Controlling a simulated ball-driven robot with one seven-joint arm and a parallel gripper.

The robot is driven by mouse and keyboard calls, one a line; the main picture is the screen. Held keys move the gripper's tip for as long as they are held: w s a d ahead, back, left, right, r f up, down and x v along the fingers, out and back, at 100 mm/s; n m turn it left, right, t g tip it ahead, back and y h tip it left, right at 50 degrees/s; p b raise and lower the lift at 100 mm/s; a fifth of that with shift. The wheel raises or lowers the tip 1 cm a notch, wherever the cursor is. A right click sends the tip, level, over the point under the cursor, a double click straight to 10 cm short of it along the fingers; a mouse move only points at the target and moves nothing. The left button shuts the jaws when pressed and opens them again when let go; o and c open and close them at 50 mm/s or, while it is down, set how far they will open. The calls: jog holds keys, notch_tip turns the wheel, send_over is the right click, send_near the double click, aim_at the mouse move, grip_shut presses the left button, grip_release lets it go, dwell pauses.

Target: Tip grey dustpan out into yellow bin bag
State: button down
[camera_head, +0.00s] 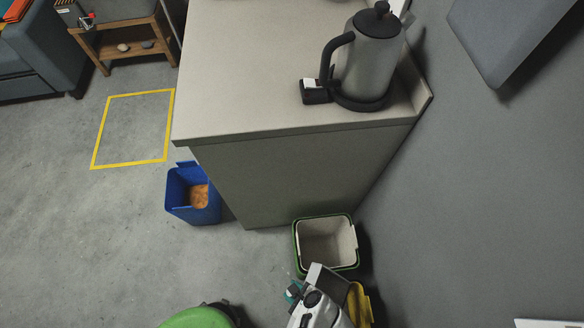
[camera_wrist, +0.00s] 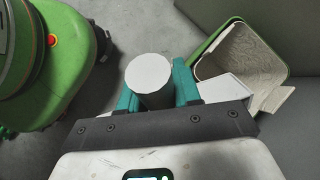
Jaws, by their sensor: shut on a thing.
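The grey dustpan (camera_head: 329,283) shows in the head view as a flat grey piece beside my gripper (camera_head: 297,289), partly hidden by my wrist. In the wrist view, the teal fingers of my gripper (camera_wrist: 155,92) are shut on a round grey handle (camera_wrist: 149,74), seen end-on. A pale flat part shows right of the fingers; I cannot tell its tilt or whether it carries anything. The yellow bin bag (camera_head: 359,305) is at the bottom of the head view, right of my wrist, mostly hidden. It is not visible in the wrist view.
A green-rimmed bin with a cream lining (camera_head: 327,241) stands just beyond my gripper, against the counter (camera_head: 290,175). A blue bin (camera_head: 192,195) holding something orange stands left. A metal kettle (camera_head: 366,62) sits on the counter.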

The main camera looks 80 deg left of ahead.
jog(key=shift+g+y, duration=0.5)
jog(key=shift+g, duration=0.2)
jog(key=shift+w+b+v, duration=0.2)
jog(key=shift+b+v, duration=0.25)
jog(key=shift+v, duration=0.6)
jog(key=shift+w+b+v, duration=0.2)
jog(key=shift+b+v, duration=0.2)
jog(key=shift+v, duration=0.6)
jog(key=w+d+r+g+y+b, duration=0.3)
jog(key=w+d+g+b, duration=0.1)
jog(key=w, duration=0.5)
jog(key=shift+d+r+m, duration=0.3)
jog(key=shift+d+m, duration=0.1)
jog(key=shift+d, duration=0.1)
dwell(0.8)
jog(key=shift+w+d+r+g+y, duration=0.2)
jog(key=shift+w+d+g+y, duration=0.1)
jog(key=shift+w+d, duration=0.25)
jog(key=shift+w, duration=0.1)
jog(key=shift+r, duration=0.1)
dwell(1.6)
